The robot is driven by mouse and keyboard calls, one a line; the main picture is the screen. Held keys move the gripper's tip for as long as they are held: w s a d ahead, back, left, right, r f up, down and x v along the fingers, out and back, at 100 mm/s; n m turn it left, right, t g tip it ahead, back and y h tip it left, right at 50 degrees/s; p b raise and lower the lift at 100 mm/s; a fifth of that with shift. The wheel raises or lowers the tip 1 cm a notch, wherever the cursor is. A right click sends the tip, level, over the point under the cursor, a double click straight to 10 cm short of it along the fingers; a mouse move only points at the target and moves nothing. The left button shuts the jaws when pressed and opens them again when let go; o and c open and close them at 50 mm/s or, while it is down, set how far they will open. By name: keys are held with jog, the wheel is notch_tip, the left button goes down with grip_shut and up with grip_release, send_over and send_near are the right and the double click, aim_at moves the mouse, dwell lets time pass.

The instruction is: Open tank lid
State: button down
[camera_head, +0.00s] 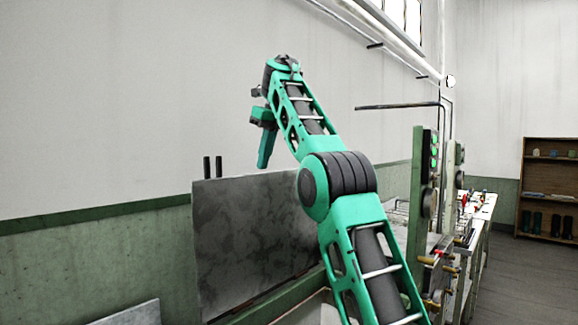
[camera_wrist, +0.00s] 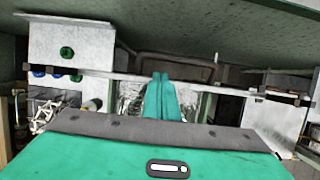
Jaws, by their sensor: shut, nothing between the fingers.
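A large mottled grey panel (camera_head: 245,240), which looks like the tank lid, stands almost upright at the middle left in the head view. Two dark posts show above its left top corner. My gripper (camera_head: 264,164) hangs above the panel's top edge, with its fingers pointing down. It looks clear of the panel. In the wrist view the green fingers (camera_wrist: 161,76) are together and empty. They point over a basin with a shiny surface (camera_wrist: 132,97) between pale rims. My arm hides part of the panel's right side and the tank below it.
A green post (camera_head: 417,190) with round fittings stands right of my arm. A dark pipe (camera_head: 400,106) reaches out above it. Open floor (camera_head: 505,280) lies at the right.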

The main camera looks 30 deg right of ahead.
jog(key=s+d, duration=0.3)
jog(key=s, duration=0.7)
jog(key=shift+s+d, duration=0.25)
jog(key=shift+d, duration=0.05)
jog(key=shift+f, duration=0.1)
